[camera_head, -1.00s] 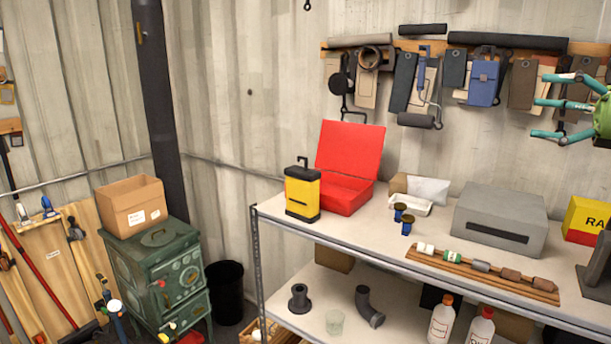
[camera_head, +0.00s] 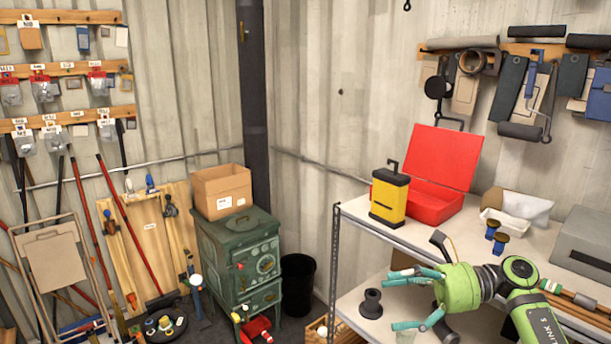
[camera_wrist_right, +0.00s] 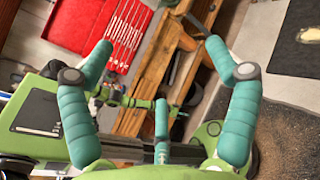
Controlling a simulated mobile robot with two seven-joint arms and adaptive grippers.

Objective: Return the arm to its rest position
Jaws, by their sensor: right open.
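My right gripper (camera_head: 408,300) has teal fingers on a green body. It is in front of the shelving unit, in the lower right of the head view, with its fingers pointing left. Its fingers are spread apart with nothing between them. The right wrist view also shows the open fingers (camera_wrist_right: 160,50), with a wooden strip and the floor beyond them. The green arm (camera_head: 530,305) behind the gripper is mine and covers part of the worktop and lower shelf. My left gripper is not in view.
A yellow-black container (camera_head: 389,197) and an open red case (camera_head: 436,203) stand on the worktop (camera_head: 375,233). A green stove (camera_head: 240,250) carries a cardboard box (camera_head: 222,192). A black bin (camera_head: 298,285) stands beside it. A folded chair (camera_head: 55,262) and tools lean at left.

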